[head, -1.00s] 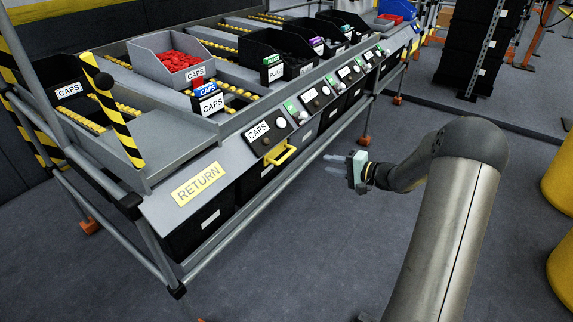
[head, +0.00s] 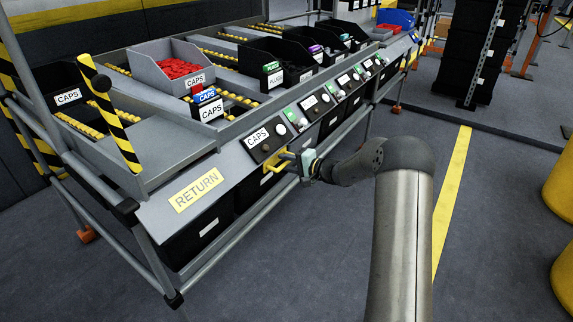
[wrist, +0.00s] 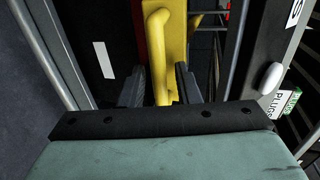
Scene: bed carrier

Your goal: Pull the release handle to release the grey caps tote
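The yellow release handle (head: 273,166) sticks out from the front panel beneath the CAPS label. In the wrist view the handle (wrist: 161,55) runs between my two dark fingers. My gripper (head: 287,160) is at the handle, and its open fingers (wrist: 160,88) stand on either side with visible gaps. The grey caps tote (head: 152,68), filled with red caps, sits on the roller lane up behind the panel. My gripper partly hides the handle's right end in the head view.
A yellow RETURN label (head: 196,190) marks the panel's left end. A striped yellow-black post (head: 118,128) stands beside the lane. Dark totes (head: 278,58) stand further right. A black bin (head: 205,222) sits under the panel. Floor in front is free.

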